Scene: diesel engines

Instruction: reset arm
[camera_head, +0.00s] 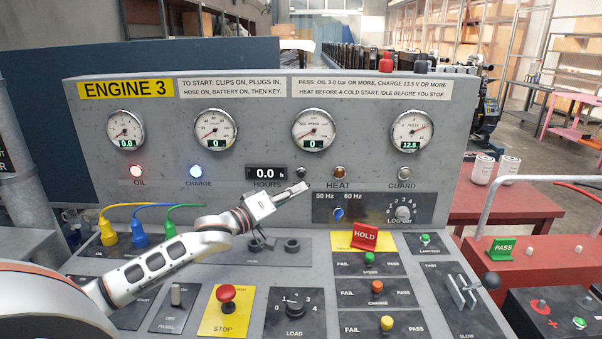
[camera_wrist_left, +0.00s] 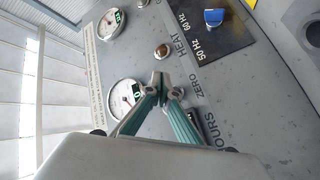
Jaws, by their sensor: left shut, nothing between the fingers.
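My left arm comes in from the left over the Engine 3 control panel (camera_head: 272,87). In the left wrist view the closed fingertips (camera_wrist_left: 160,78) show against the panel, near a gauge (camera_wrist_left: 122,97) and the heat lamp (camera_wrist_left: 162,50). Whether the tips touch the panel I cannot tell. My right gripper is not in view.
The sloping desk below holds a red stop button (camera_head: 226,293), a load knob (camera_head: 295,305), a red HOLD tag (camera_head: 365,237) and a speed lever (camera_head: 490,281). Yellow, blue and green plugs (camera_head: 108,232) with cables stand at the left. A red table (camera_head: 510,203) with cans is at right.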

